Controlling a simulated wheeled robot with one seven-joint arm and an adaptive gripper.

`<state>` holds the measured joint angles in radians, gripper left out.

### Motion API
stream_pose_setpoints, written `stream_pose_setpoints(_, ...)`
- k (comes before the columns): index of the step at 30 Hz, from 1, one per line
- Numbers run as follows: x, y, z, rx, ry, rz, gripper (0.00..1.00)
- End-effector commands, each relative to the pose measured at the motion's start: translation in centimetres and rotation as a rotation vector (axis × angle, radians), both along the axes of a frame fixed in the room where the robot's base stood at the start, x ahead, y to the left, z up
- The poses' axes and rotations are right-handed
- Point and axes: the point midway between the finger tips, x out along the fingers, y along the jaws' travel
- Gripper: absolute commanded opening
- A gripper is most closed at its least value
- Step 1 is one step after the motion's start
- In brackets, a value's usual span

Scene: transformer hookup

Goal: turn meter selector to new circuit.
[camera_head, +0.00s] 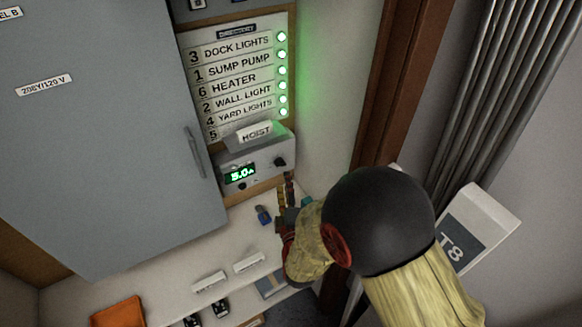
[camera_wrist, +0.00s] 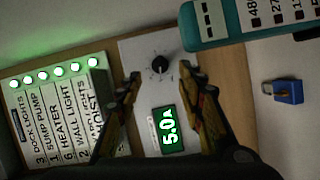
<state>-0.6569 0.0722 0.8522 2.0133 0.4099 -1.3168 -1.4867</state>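The meter is a light box with a green display reading 5.0 A (camera_head: 240,175), below the circuit directory. Its selector is a small black knob (camera_head: 280,162) on the meter's front. In the wrist view the knob (camera_wrist: 159,65) has a white pointer mark and a dial scale around it; the scale is too small to read. My gripper (camera_wrist: 160,74) is open, with one finger on each side of the knob and visible space between. I cannot tell how far the fingertips are from the panel. In the head view my gripper (camera_head: 288,182) is just below the knob.
The directory (camera_head: 235,75) lists several circuits with lit green lamps; a tilted HOIST label (camera_head: 256,132) overlaps the meter's top. A grey cabinet (camera_head: 100,130) stands left. A blue padlock (camera_head: 263,215), white labels (camera_head: 208,281) and an orange item (camera_head: 118,313) lie on the shelf. A teal-edged object (camera_wrist: 215,25) is near the right finger.

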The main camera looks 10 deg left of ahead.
Motion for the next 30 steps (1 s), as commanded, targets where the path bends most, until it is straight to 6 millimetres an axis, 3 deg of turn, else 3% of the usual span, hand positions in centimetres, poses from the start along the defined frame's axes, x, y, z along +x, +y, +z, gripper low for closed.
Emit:
stream_pose_setpoints(16, 6.6, 1.7, -0.6, -0.004, -0.001, -0.002, 0.38)
stream_pose_setpoints(28, 7.4, 1.9, -0.5, -0.004, -0.001, -0.001, 0.38)
stream_pose_setpoints(30, 7.4, 1.9, -0.5, -0.003, -0.001, -0.001, 0.34)
